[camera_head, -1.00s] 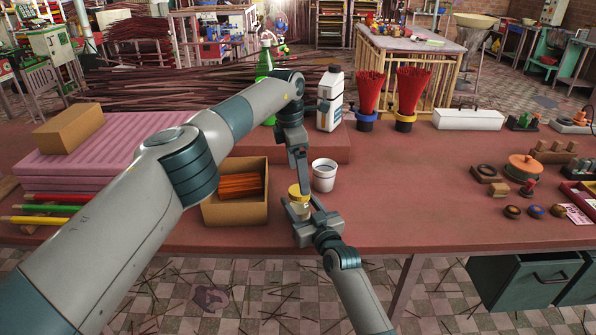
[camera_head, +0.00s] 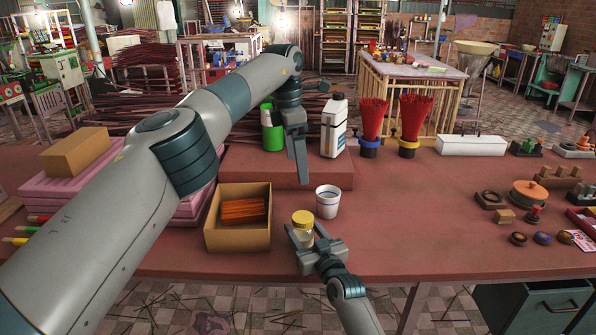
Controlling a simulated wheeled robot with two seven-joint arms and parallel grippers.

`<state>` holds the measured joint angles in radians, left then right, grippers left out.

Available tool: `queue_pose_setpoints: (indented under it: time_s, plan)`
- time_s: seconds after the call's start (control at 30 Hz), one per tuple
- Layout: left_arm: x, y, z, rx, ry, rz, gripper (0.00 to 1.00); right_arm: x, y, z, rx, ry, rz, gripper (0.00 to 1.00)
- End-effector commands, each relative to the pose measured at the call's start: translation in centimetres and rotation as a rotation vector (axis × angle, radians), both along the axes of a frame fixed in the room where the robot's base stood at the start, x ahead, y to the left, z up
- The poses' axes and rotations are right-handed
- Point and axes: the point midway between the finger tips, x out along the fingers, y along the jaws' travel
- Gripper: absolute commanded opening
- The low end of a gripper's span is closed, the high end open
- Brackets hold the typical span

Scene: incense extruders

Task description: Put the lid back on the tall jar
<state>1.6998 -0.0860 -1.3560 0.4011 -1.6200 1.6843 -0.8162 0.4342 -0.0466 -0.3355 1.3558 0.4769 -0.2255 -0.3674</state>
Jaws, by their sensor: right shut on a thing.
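The jar (camera_head: 304,232) is small and pale, and it stands upright near the front edge of the red table. Its yellow lid (camera_head: 302,217) sits on top of the jar and looks level. My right gripper (camera_head: 303,238) is shut on the jar low down, coming from the front. My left gripper (camera_head: 299,168) is above and behind the jar, clear of the lid, with its fingers pointing down. Its fingers show edge-on, so I cannot tell their gap, and I see nothing held in them.
A white cup (camera_head: 328,201) stands just right and behind the jar. An open cardboard box (camera_head: 237,239) with orange sticks is to the left. A white bottle (camera_head: 334,127) and bundles of red sticks (camera_head: 414,116) stand behind.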

Motion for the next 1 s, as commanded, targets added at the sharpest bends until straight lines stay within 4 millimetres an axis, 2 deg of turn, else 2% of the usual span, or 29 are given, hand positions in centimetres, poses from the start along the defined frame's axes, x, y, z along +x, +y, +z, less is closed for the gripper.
queue_pose_setpoints:
  time_s: [0.33,0.37,0.4,0.43,0.77,1.0]
  plan:
    - [0.0,0.0,0.3,0.000,0.000,0.000,0.89,0.0,0.0,0.0,0.000,0.000,0.000,0.00]
    - [0.0,0.0,0.3,0.000,0.000,0.000,0.89,0.0,0.0,0.0,0.000,0.000,0.000,0.59]
    - [0.0,0.0,0.3,0.000,0.000,0.000,0.89,0.0,0.0,0.0,0.000,0.000,0.000,0.68]
    - [0.0,0.0,0.3,0.000,0.000,0.000,0.89,0.0,0.0,0.0,0.000,0.000,0.000,0.73]
    - [0.0,0.0,0.3,0.000,0.000,0.000,0.89,-0.1,0.0,0.0,0.000,0.000,0.000,0.73]
    - [0.0,0.0,0.2,0.000,0.000,0.000,0.89,-1.0,-0.5,0.0,0.000,-0.001,-0.001,0.73]
